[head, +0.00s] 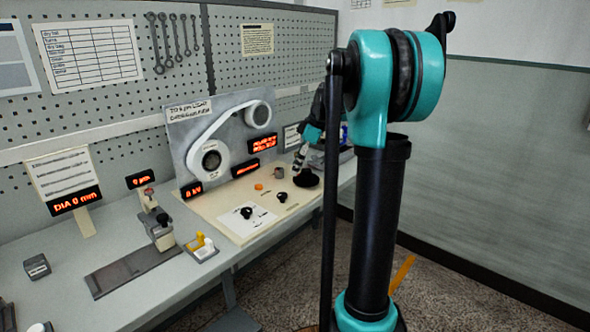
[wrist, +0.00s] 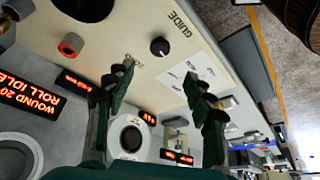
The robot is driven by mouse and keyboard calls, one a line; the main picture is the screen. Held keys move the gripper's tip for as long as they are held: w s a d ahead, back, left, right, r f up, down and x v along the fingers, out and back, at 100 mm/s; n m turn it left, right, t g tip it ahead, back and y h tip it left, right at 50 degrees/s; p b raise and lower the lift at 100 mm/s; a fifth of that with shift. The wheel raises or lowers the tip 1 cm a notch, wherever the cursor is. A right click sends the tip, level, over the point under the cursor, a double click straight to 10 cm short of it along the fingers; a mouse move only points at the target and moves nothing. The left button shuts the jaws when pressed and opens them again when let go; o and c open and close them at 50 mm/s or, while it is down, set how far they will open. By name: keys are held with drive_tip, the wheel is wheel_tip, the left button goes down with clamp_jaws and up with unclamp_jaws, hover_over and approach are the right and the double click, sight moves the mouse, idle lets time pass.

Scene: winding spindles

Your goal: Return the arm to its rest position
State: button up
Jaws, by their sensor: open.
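My gripper (wrist: 157,88) shows in the wrist view with its two green-and-black fingers spread apart and nothing between them. In the head view my arm rises at right as a black column with a teal joint at the top. Its far end reaches down behind a black rod, over the right part of the bench, where the gripper (head: 301,160) is small and partly hidden. It appears above the cream work panel (head: 234,222), near a dark round piece (head: 306,178). I cannot tell the exact gap.
The winding machine (head: 178,132), with a white band over two rollers, stands behind the panel. The panel carries an orange ring (head: 258,187) and a black knob (head: 246,212). A slide fixture (head: 130,270) lies at left on the grey bench. Open floor shows right of the bench.

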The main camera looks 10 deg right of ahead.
drive_tip(key=s+f+m+t+h, duration=0.1)
drive_tip(key=s+f+m+h, duration=0.1)
drive_tip(key=s+f+m, duration=0.5)
drive_tip(key=s+f+m+t+h, duration=0.1)
drive_tip(key=s+f+m+h, duration=0.1)
drive_tip(key=s+f+m, duration=0.5)
drive_tip(key=s+f, duration=0.3)
drive_tip(key=s, duration=0.4)
drive_tip(key=s+a+f, duration=0.1)
drive_tip(key=s+f, duration=0.2)
drive_tip(key=s, duration=0.5)
drive_tip(key=shift+t, duration=0.4)
